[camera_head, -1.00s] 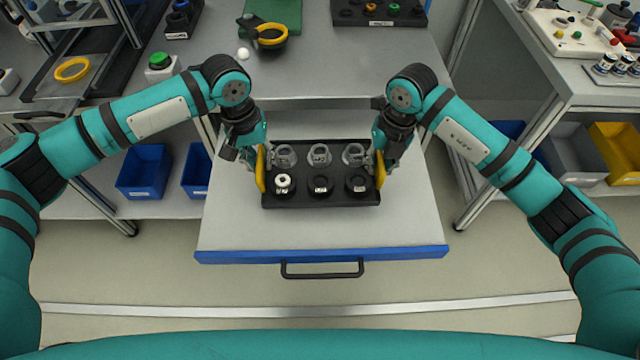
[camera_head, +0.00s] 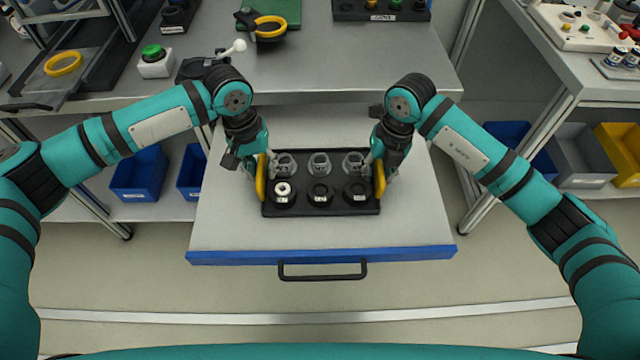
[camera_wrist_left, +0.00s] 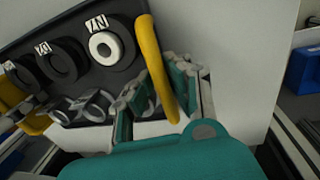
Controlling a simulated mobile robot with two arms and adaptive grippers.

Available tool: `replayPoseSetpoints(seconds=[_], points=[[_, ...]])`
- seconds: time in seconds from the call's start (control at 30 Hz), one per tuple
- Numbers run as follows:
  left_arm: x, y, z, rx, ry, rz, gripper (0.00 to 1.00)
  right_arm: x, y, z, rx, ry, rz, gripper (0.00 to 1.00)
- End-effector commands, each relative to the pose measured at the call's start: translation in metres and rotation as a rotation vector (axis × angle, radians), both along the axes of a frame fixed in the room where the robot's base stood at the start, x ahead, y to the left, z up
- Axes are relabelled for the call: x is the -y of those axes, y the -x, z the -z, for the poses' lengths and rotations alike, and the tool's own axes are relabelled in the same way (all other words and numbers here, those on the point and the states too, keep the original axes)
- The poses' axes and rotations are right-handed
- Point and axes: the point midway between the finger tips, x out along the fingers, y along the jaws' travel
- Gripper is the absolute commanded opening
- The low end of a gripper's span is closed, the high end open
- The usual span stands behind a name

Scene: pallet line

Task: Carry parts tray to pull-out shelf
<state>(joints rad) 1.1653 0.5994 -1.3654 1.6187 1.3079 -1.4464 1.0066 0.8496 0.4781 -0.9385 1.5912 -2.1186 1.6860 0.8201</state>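The black parts tray (camera_head: 320,211) has yellow handles at both ends and holds several grey clamp-like parts and dark round parts, one with a white ring. It is level over the middle of the pull-out shelf (camera_head: 320,236); I cannot tell whether it touches it. My left gripper (camera_head: 257,172) is shut on the tray's left yellow handle, which passes between its fingers in the left wrist view (camera_wrist_left: 160,95). My right gripper (camera_head: 381,170) is at the right yellow handle and seems shut on it; its fingers are partly hidden.
The shelf has a blue front edge and a black pull handle (camera_head: 322,276). A worktop (camera_head: 340,70) lies behind and above it, with a green button box (camera_head: 155,62) and yellow-black tool (camera_head: 265,27). Blue bins (camera_head: 138,175) stand left. Shelf space around the tray is clear.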

Motion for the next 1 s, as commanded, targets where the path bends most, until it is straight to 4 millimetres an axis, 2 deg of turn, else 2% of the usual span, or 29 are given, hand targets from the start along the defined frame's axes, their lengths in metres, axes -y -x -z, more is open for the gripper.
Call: replayPoseSetpoints(seconds=[0.03,0.1,0.37,0.47,0.57,0.8,1.0], points=[[0.001,0.000,-0.001,-0.001,0.002,0.002,0.20,-0.001,0.000,-0.002,0.000,-0.002,-0.003,0.19],[0.000,0.000,-0.001,-0.001,0.000,0.001,0.29,0.000,0.000,-0.001,0.000,0.000,-0.001,0.28],[-0.002,0.000,-0.002,0.000,-0.005,-0.002,0.29,0.002,0.000,-0.001,-0.001,0.006,0.002,0.29],[-0.003,-0.001,-0.007,0.002,-0.004,-0.002,0.29,0.003,0.000,0.000,-0.001,0.007,0.003,0.29],[-0.005,-0.001,-0.021,0.003,-0.004,-0.002,0.29,0.003,0.000,0.000,-0.002,0.008,0.003,0.29],[-0.011,-0.001,-0.072,0.003,-0.003,-0.002,0.29,0.004,0.000,0.000,-0.002,0.009,0.004,0.29],[-0.015,0.000,-0.105,0.001,-0.002,-0.001,0.29,0.004,0.000,0.000,-0.002,0.009,0.004,0.29]])
